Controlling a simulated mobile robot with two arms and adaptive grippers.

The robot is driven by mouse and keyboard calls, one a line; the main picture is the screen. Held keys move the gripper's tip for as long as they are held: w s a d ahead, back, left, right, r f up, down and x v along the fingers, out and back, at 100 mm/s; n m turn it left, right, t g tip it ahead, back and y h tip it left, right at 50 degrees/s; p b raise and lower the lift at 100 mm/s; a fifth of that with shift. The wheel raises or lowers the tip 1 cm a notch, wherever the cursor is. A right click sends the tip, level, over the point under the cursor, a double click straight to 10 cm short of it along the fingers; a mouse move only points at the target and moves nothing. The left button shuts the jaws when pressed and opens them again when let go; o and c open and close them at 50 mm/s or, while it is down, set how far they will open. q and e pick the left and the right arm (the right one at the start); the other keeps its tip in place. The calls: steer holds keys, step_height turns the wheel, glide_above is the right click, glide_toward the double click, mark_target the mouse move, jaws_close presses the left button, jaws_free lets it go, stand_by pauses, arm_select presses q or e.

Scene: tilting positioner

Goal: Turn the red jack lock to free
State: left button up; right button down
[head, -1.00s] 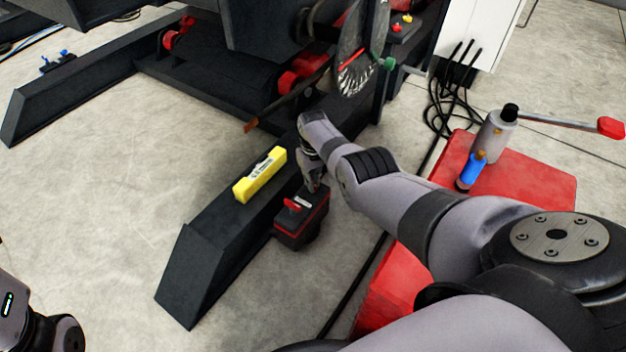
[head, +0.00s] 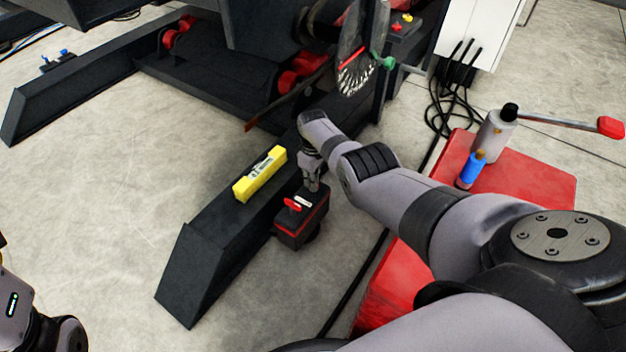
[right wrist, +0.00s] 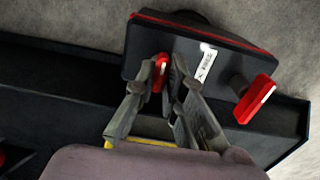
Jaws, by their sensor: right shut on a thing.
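A black jack box (head: 291,236) with a red band stands against the dark sloping beam. Two red handles sit on its top face, with a white label between them. My right gripper (head: 312,187) comes down on the far end of the box. In the right wrist view, its fingers (right wrist: 165,85) are shut on one red handle, the red jack lock (right wrist: 161,68), mostly hidden between them. The other red handle (right wrist: 256,99) stands free to the right, and it also shows in the head view (head: 292,204). At lower left only part of my left arm shows, without its gripper.
A yellow level (head: 260,175) lies on the dark beam (head: 205,262) beside the box. Dark machine frames fill the back. The floor at left is clear.

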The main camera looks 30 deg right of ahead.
steer(key=c, duration=1.7)
jaws_free()
steer(key=shift+o, duration=0.2)
steer(key=shift+r, duration=0.1)
steer(key=shift+w+r, duration=0.1)
steer(key=shift+r, duration=0.4)
step_height(320, 180, up, 11)
steer(key=shift+f, duration=0.1)
